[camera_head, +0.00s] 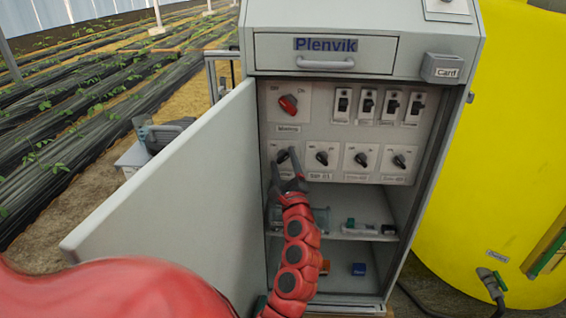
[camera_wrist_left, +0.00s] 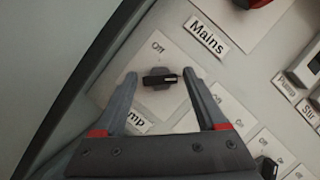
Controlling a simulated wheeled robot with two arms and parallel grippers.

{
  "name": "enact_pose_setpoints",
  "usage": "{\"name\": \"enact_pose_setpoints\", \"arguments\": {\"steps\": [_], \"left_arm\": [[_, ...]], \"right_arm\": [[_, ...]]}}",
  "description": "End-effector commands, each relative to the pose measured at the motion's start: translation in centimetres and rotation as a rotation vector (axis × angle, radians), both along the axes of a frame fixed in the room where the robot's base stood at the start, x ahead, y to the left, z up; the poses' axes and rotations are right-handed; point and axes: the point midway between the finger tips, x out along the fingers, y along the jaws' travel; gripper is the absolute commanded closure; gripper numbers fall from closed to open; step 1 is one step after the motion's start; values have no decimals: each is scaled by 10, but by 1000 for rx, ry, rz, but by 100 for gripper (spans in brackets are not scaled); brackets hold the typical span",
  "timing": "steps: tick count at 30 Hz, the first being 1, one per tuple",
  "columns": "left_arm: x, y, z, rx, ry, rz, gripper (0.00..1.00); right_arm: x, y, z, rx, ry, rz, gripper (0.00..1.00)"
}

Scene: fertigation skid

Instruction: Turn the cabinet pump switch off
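The pump switch is a black rotary knob on a white plate, first in the lower row of the open cabinet (camera_head: 445,95). In the left wrist view the knob (camera_wrist_left: 157,82) has its pale mark pointing right, away from the "Off" print at upper left. Its label (camera_wrist_left: 138,121), partly hidden, reads "...ump". My left gripper (camera_head: 286,156) is at this switch. In the left wrist view its fingers stand apart on both sides of the knob, with a small gap visible on each side. My right gripper is not in view.
The red Mains switch (camera_head: 288,104) sits just above. Several toggles (camera_head: 367,102) are at upper right, and more rotary knobs (camera_head: 360,159) continue the lower row. The cabinet door (camera_head: 175,205) stands open at left. A yellow tank (camera_head: 510,150) is at right.

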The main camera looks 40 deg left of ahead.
Motion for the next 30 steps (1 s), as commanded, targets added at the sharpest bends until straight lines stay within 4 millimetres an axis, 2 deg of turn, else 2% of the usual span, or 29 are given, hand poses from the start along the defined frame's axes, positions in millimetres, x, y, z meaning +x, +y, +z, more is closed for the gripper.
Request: {"name": "enact_pose_setpoints", "arguments": {"steps": [1,9,12,23,30], "left_arm": [[0,0,0,0,0,0,37],[0,0,0,0,0,0,86],[0,0,0,0,0,0,100],[1,-1,3,-46,-40,-1,100],[1,-2,5,-170,-145,-1,100]], "right_arm": [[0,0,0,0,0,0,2],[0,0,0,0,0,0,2],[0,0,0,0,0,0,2],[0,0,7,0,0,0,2],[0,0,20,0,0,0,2]]}}
